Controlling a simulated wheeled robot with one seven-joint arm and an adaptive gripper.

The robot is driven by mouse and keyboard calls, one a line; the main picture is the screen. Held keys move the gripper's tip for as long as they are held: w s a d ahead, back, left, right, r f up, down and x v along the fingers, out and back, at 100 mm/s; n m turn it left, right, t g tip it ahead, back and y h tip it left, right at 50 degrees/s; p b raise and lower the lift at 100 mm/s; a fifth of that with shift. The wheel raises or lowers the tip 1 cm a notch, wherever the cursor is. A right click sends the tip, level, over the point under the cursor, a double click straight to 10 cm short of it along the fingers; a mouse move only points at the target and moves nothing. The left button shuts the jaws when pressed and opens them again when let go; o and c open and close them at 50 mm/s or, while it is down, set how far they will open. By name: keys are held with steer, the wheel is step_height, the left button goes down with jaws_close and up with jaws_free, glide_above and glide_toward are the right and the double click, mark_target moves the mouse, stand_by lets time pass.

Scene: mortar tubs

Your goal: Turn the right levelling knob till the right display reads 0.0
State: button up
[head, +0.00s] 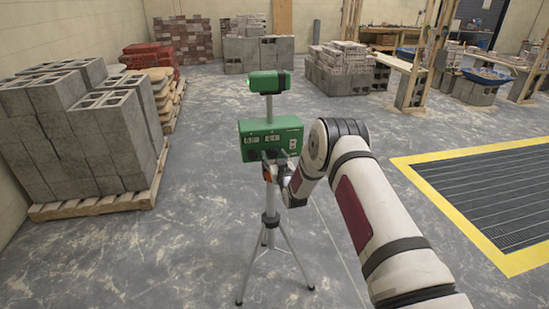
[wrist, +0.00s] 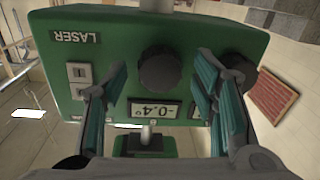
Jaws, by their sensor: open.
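The green levelling instrument (head: 270,140) stands on a tripod in the head view, with my gripper (head: 278,170) close at its front. The wrist view sees the panel upside down. The dark round right knob (wrist: 160,69) lies between the two fingers of my open gripper (wrist: 161,74), with a visible gap on both sides. The right display (wrist: 153,110) beside it reads -0.4°. The left knob (wrist: 238,69) is partly behind one finger. The left display (wrist: 196,111) is mostly hidden by that finger, so its reading cannot be told.
A LASER label (wrist: 76,36) and switches (wrist: 79,82) sit on the panel. The tripod (head: 270,230) has spread legs on the floor. Stacked blocks on a pallet (head: 95,205) stand left. A yellow-edged floor grate (head: 490,195) lies right. The floor around the tripod is clear.

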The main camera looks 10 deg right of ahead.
steer(key=shift+c, duration=0.3)
steer(key=c, duration=1.1)
steer(key=shift+m, duration=0.3)
steer(key=m+b, duration=0.1)
steer(key=m, duration=0.4)
steer(key=shift+d, duration=0.1)
steer(key=m+b, duration=0.1)
steer(key=m, duration=0.5)
steer(key=shift+f+m+t, duration=0.1)
steer(key=shift+m+t, duration=0.2)
